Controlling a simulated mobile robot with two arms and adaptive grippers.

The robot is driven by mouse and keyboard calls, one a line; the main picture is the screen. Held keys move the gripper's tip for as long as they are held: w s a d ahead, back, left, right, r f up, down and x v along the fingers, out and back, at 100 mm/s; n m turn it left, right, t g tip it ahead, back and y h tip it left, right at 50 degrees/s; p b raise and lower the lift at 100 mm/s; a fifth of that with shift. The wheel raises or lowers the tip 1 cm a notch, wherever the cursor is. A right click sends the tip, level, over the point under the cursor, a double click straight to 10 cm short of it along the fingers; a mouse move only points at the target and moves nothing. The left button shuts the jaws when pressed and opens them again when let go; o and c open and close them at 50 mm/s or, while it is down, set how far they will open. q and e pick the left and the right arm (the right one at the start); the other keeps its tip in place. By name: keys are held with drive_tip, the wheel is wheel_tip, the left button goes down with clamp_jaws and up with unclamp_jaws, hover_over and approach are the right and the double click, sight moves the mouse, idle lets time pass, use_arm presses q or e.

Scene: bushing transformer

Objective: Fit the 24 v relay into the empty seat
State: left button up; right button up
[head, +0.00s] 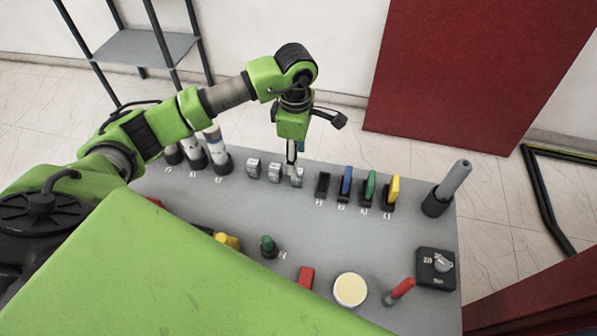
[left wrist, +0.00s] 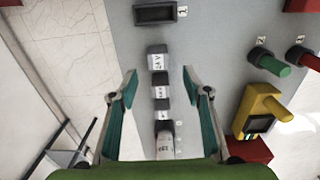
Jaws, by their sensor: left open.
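The 24 V relay (left wrist: 158,58) is a small light grey block marked "24V" in the left wrist view. It is the one nearest the seat in a row of three similar blocks. In the head view it appears as the rightmost block (head: 297,179), standing on the grey table. The empty seat (head: 322,185) is a dark slot just right of it, also seen in the left wrist view (left wrist: 156,14), labelled 1. My left gripper (head: 294,166) is open, pointing down over the relay; its fingertips (left wrist: 160,72) lie either side, apparently not touching. My right gripper is not in view.
The other two blocks (head: 253,166) stand left of the relay. Blue (head: 345,182), green (head: 370,186) and yellow (head: 392,190) pieces stand right of the seat. White cylinders (head: 217,150) stand at left. A green knob (head: 268,244) is nearer the front. The table's middle is clear.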

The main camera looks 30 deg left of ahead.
sight(298, 177)
use_arm(q)
wheel_tip(298, 177, down, 2)
drive_tip(key=shift+w+f, duration=0.15)
drive_tip(key=shift+f, duration=0.3)
wheel_tip(298, 177, down, 4)
drive_tip(key=p, duration=0.2)
drive_tip(key=shift+d+p, duration=0.15)
drive_tip(key=shift+p, duration=0.2)
drive_tip(key=shift+f, duration=0.55)
drive_tip(key=c, duration=1.2)
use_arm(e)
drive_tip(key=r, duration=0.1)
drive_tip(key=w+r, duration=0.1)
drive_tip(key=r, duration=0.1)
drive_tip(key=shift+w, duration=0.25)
